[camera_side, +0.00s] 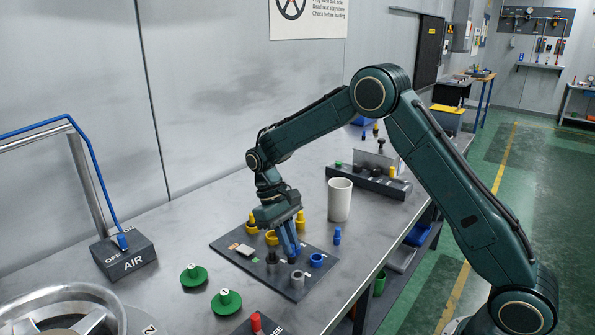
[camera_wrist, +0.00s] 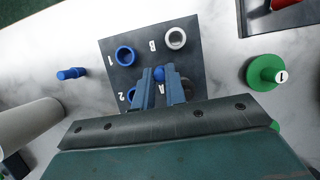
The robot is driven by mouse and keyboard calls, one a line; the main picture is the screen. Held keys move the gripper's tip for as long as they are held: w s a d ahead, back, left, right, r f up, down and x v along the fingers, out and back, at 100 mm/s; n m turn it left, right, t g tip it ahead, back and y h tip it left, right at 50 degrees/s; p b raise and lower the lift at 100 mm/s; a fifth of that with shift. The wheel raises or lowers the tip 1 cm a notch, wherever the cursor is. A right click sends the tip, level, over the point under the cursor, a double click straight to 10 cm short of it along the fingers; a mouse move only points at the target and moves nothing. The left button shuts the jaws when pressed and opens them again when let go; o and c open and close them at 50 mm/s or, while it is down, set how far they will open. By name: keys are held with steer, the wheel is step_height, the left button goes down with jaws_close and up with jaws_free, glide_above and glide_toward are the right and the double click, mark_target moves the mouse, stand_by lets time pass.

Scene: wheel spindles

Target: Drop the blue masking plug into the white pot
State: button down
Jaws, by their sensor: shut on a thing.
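The white pot (camera_side: 340,201) stands upright on the bench behind the dark plate; its side shows at the left of the wrist view (camera_wrist: 28,125). My gripper (camera_side: 292,252) points down over the dark plate, with its fingers low near the plate. In the wrist view my gripper (camera_wrist: 161,76) is shut on a small blue piece (camera_wrist: 160,73), mostly hidden by the fingers.
The dark plate (camera_side: 230,243) carries a blue ring (camera_side: 317,260), a grey ring (camera_side: 298,281) and several yellow pieces. Green knobbed discs (camera_side: 226,301) lie in front. A dark rack (camera_side: 370,182) stands behind the pot. An AIR box (camera_side: 123,255) is at left.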

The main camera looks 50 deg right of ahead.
steer(key=shift+w+d, duration=0.1)
steer(key=shift+d, duration=0.05)
steer(key=shift+w+d+r+n+h, duration=0.25)
steer(key=shift+w+d+n, duration=0.15)
steer(key=shift+d, duration=0.25)
steer(key=shift+w+d+r+n+h, duration=0.2)
steer(key=shift+w+d+n, duration=0.1)
steer(key=shift+d+n, duration=0.3)
steer(key=shift+w+d+r+n+h, duration=0.15)
steer(key=shift+w+d+r+n, duration=0.2)
steer(key=shift+d, duration=0.35)
steer(key=shift+w+d+r+n+h, duration=0.5)
steer(key=shift+w+d+r+n, duration=0.35)
steer(key=shift+d+n, duration=1.15)
steer(key=n+t+h, duration=0.2)
steer(key=n+t, duration=0.2)
steer(key=n, duration=0.7)
glide_toward(346, 180)
steer(key=d+r, duration=0.1)
steer(key=r, duration=0.1)
steer(key=shift+s+d, duration=0.1)
steer(key=shift+d, duration=0.1)
steer(key=shift+f, duration=0.15)
steer(key=shift+f, duration=2.85)
